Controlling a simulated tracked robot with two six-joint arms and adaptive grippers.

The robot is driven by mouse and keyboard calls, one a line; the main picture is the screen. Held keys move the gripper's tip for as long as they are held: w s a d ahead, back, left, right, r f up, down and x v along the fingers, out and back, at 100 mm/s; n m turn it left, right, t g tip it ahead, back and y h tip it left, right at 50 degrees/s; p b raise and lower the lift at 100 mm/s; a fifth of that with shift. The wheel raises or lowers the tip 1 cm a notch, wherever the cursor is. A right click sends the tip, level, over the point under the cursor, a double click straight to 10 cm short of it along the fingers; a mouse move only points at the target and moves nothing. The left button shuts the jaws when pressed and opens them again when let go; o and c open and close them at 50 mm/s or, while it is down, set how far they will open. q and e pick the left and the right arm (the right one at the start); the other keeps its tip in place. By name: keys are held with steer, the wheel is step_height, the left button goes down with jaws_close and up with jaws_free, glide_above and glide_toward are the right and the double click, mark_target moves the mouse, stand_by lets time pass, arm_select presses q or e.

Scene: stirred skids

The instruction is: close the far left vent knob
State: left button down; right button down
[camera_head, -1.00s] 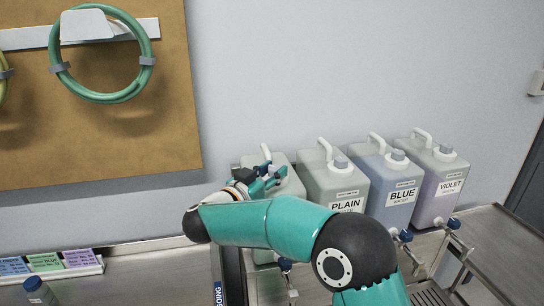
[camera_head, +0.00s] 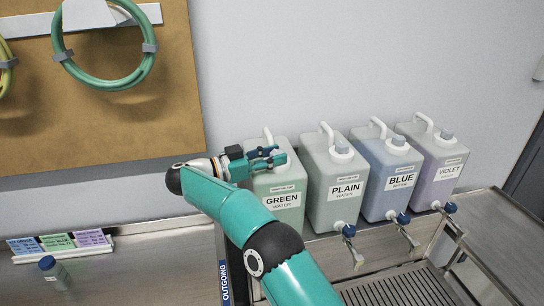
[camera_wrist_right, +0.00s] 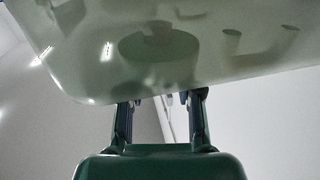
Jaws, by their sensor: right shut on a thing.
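The far left jug (camera_head: 283,200) is pale green, labelled GREEN WATER, and stands at the left end of a row of jugs. My right gripper (camera_head: 272,157) reaches across the top of this jug from the left, its fingers on either side of the grey cap at the front. It is shut on the far left vent knob there; the fingers mostly hide the knob, so its turn cannot be read. In the right wrist view the two fingers (camera_wrist_right: 160,112) stand below the translucent jug body (camera_wrist_right: 190,75). My left gripper is not in view.
Jugs labelled PLAIN (camera_head: 335,205), BLUE (camera_head: 385,195) and VIOLET (camera_head: 437,180) stand close to the right, with blue-handled taps (camera_head: 349,231) in front. A green hose coil (camera_head: 105,75) hangs on the board behind.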

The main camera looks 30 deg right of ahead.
steer(key=shift+r, duration=0.2)
steer(key=c, duration=1)
jaws_free()
steer(key=shift+w, duration=0.1)
steer(key=shift+o, duration=1.3)
steer(key=shift+f, duration=0.15)
